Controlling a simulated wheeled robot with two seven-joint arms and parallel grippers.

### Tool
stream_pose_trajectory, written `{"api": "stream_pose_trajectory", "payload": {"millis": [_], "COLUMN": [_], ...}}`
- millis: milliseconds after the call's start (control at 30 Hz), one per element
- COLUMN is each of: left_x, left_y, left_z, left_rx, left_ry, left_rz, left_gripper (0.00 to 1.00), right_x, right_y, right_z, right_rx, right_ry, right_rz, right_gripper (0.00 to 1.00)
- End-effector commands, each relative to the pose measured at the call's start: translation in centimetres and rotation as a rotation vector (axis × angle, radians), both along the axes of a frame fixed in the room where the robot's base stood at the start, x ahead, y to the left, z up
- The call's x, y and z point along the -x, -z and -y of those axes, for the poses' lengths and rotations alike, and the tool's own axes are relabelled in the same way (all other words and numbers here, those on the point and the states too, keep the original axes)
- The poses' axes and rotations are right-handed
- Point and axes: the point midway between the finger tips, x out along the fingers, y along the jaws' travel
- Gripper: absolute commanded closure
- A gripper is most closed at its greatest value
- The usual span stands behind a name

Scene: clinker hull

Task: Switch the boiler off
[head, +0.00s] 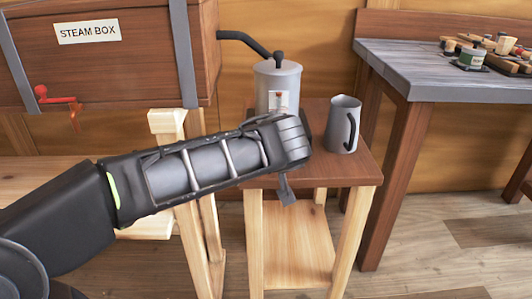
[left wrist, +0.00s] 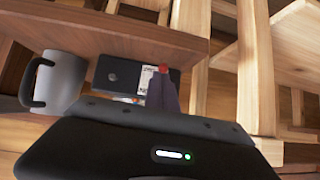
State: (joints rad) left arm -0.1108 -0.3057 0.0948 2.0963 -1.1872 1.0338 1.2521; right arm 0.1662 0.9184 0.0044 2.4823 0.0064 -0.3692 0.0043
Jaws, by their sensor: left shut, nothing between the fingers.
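The boiler (head: 277,72) is a grey cylinder with a black knob on its lid, standing on a small wooden table. A white label with a small orange-red mark (head: 279,98) shows on its front, partly above my forearm. My left gripper (head: 286,192) is shut and empty, pointing down in front of the table's edge; my arm hides the boiler's lower part. In the left wrist view, the shut fingers (left wrist: 162,88) overlap a dark box (left wrist: 112,74) with a white label. A small red piece (left wrist: 163,68) shows right at the fingertips; I cannot tell whether they touch.
A grey jug (head: 341,122) with a black handle stands right of the boiler. The steam box (head: 110,60), with a red valve handle (head: 55,98), is at left, joined to the boiler by a black pipe (head: 245,40). A workbench (head: 420,70) holds small items at right.

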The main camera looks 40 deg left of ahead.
Motion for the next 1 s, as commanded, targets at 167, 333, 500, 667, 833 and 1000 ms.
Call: {"api": "stream_pose_trajectory", "payload": {"millis": [167, 333, 500, 667, 833, 1000], "left_x": [-0.1, -0.4, -1.0, -1.2, -1.2, -1.2], "left_y": [-0.4, -0.6, -0.8, -0.9, -0.9, -1.1], "left_z": [0.0, -0.3, -0.7, -0.9, -0.9, -0.9], "left_rx": [0.001, 0.002, 0.003, 0.003, 0.003, 0.003], "left_ry": [-0.001, -0.001, -0.001, -0.001, -0.001, -0.001], "left_rz": [0.000, 0.000, -0.002, -0.002, -0.002, -0.002], "left_gripper": [1.00, 1.00, 1.00, 1.00, 1.00, 1.00], "right_x": [0.0, 0.0, 0.0, 0.0, 0.0, 0.0], "right_y": [-0.4, -0.4, -0.4, -0.3, -0.3, -0.5], "right_z": [0.0, 0.0, 0.0, 0.0, 0.0, 0.0], "right_rx": [-0.001, -0.001, -0.001, -0.001, -0.001, -0.001], "right_ry": [-0.001, -0.002, -0.002, -0.002, -0.002, -0.002], "right_rz": [0.001, 0.001, 0.001, 0.001, 0.001, 0.000], "right_gripper": [0.68, 0.68, 0.68, 0.68, 0.68, 0.68]}}
